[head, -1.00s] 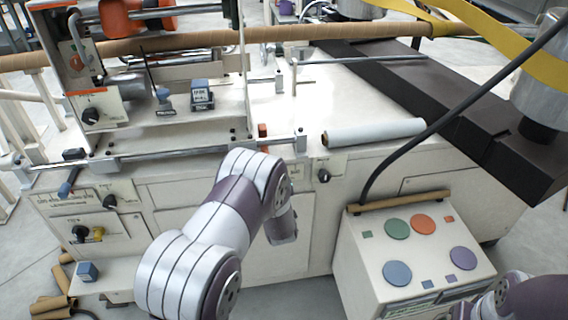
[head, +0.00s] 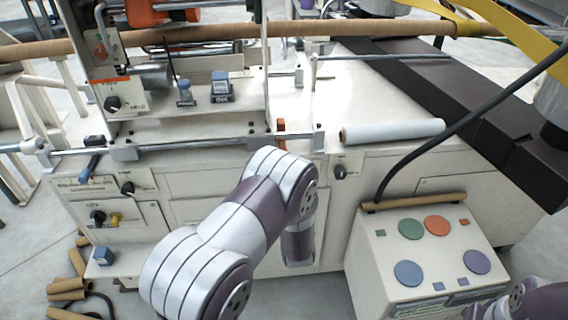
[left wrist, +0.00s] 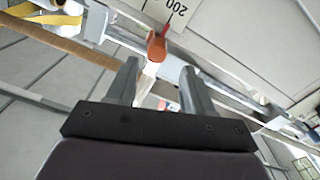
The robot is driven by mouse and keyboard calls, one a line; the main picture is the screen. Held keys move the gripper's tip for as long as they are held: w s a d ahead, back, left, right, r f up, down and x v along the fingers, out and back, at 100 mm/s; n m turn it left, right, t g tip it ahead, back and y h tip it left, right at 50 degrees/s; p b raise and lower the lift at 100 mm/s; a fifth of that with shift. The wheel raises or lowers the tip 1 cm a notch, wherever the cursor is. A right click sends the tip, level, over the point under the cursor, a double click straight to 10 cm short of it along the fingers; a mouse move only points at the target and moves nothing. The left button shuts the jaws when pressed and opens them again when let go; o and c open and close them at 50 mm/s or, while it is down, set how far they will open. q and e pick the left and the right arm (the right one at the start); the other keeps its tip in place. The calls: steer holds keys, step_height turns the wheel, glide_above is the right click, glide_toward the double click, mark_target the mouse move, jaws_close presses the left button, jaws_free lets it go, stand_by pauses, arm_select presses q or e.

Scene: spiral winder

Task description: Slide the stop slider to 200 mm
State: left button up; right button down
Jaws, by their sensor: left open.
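The stop slider, with an orange knob (head: 281,130), sits near the right end of the metal rail (head: 195,145) along the machine's front edge. In the left wrist view the orange knob (left wrist: 156,45) and a pale part below it show between and just beyond the fingers. A red pointer line (left wrist: 168,22) lies beside the "200" scale label (left wrist: 182,8). My left gripper (left wrist: 159,72) is open, its fingers on either side of the slider; contact cannot be told. In the head view my left arm hides this gripper. My right gripper is out of view; only that arm shows at bottom right.
A white roll (head: 392,131) lies on the machine top right of the rail end. A control box (head: 425,262) with coloured buttons stands at front right. A black cable (head: 420,147) arches above it. Cardboard tubes (head: 68,290) lie on the floor at left.

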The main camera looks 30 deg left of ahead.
arm_select(q)
steer(key=v, duration=0.6)
steer(key=shift+w+f, duration=0.1)
